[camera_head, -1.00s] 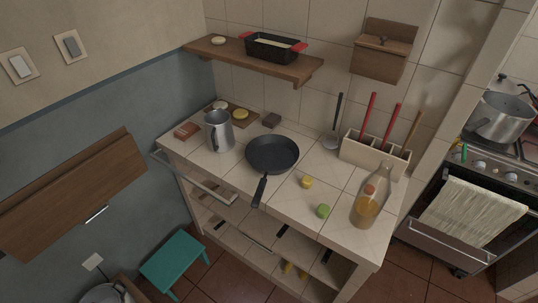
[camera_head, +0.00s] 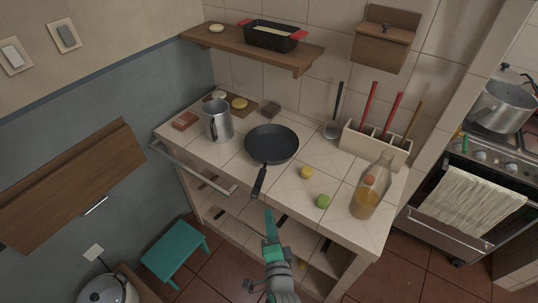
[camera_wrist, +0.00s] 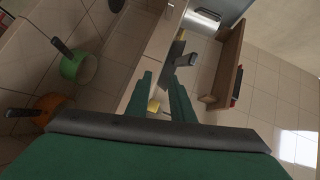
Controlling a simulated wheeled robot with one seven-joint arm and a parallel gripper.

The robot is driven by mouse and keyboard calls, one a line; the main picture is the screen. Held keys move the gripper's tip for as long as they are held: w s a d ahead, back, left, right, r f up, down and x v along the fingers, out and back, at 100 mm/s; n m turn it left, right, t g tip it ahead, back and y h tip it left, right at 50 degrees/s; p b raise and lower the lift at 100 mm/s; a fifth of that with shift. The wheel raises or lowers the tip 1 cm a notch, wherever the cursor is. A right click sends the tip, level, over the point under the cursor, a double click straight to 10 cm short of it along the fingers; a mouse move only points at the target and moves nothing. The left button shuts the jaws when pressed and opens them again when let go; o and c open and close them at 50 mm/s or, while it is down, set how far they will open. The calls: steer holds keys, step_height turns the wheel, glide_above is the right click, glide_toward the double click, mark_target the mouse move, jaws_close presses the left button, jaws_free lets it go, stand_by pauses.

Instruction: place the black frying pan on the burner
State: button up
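The black frying pan (camera_head: 271,143) lies flat on the tiled counter in the head view. Its handle points to the counter's front edge. My gripper (camera_head: 269,213) is just in front of that edge, near the handle's end and apart from the pan. In the wrist view my gripper's two green fingers (camera_wrist: 161,85) are apart with nothing held between them. The stove (camera_head: 470,190) stands at the right in the head view. A steel pot (camera_head: 504,108) sits on its top, and the burners are largely hidden.
A metal jug (camera_head: 218,122) stands left of the pan. A yellow item (camera_head: 307,172), a green item (camera_head: 323,201) and a glass bottle (camera_head: 370,190) are at the right. A utensil holder (camera_head: 360,146) stands behind. A rail (camera_head: 190,168) runs along the front; a teal stool (camera_head: 173,252) stands below.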

steer(key=m, duration=0.2)
glide_toward(262, 174)
steer(key=d, duration=0.1)
steer(key=shift+y, duration=0.4)
steer(key=w, duration=0.1)
steer(key=w+f, duration=0.1)
steer(key=w, duration=0.3)
steer(key=shift+a+f, duration=0.15)
steer(key=shift+a, duration=0.1)
steer(key=shift+w+a+f, duration=0.15)
steer(key=shift+w+a, duration=0.05)
steer(key=shift+w, duration=0.65)
steer(key=shift+w+a+f, duration=0.2)
steer(key=shift+w+a, duration=0.05)
steer(key=shift+w, duration=0.6)
steer(key=shift+w+a+f, duration=0.15)
steer(key=shift+w+a, duration=0.05)
steer(key=shift+w, duration=0.65)
steer(key=shift+r, duration=0.1)
jaws_close()
